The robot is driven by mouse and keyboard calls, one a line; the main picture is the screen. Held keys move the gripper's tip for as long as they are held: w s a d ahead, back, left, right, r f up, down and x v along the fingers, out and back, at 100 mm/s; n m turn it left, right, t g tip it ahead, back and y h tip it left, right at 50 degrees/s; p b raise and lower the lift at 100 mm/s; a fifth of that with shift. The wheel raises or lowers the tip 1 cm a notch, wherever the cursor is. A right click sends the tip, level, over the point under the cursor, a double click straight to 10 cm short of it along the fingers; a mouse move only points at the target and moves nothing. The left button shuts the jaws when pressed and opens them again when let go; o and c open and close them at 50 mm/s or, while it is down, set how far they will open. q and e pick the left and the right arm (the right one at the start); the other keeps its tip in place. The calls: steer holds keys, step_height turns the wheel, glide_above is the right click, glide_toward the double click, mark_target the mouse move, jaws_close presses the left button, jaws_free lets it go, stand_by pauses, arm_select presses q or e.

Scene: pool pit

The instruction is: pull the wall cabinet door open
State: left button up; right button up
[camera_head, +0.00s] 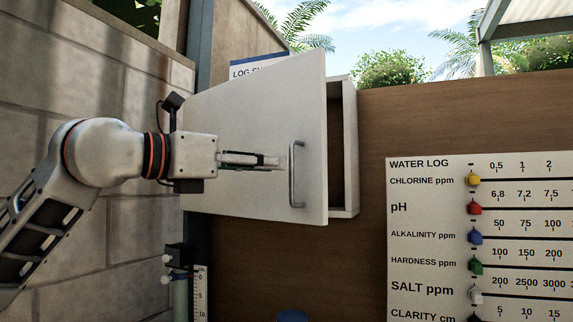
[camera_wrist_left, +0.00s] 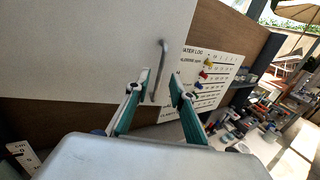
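The wall cabinet (camera_head: 352,150) has a white door (camera_head: 240,120) standing ajar, its right edge swung out and a strip of dark interior showing. A grey bar handle (camera_head: 292,185) is upright near the door's right edge. My left gripper (camera_head: 284,162) reaches in from the left with its tips at the handle. In the left wrist view the fingers (camera_wrist_left: 159,76) are apart, with the handle (camera_wrist_left: 163,60) showing in the gap between the tips. I cannot tell whether they touch it. My right gripper is in neither view.
A water log board (camera_head: 430,240) hangs on the brown wall to the right. A stone block wall (camera_head: 60,80) is on the left, close to my arm. A blue round thing (camera_head: 293,315) is below the cabinet. The left wrist view shows shelves with several items (camera_wrist_left: 240,125).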

arm_select(q)
steer(key=x, duration=0.4)
steer(key=shift+w+d, duration=0.2)
steer(key=shift+d, duration=0.05)
jaws_close()
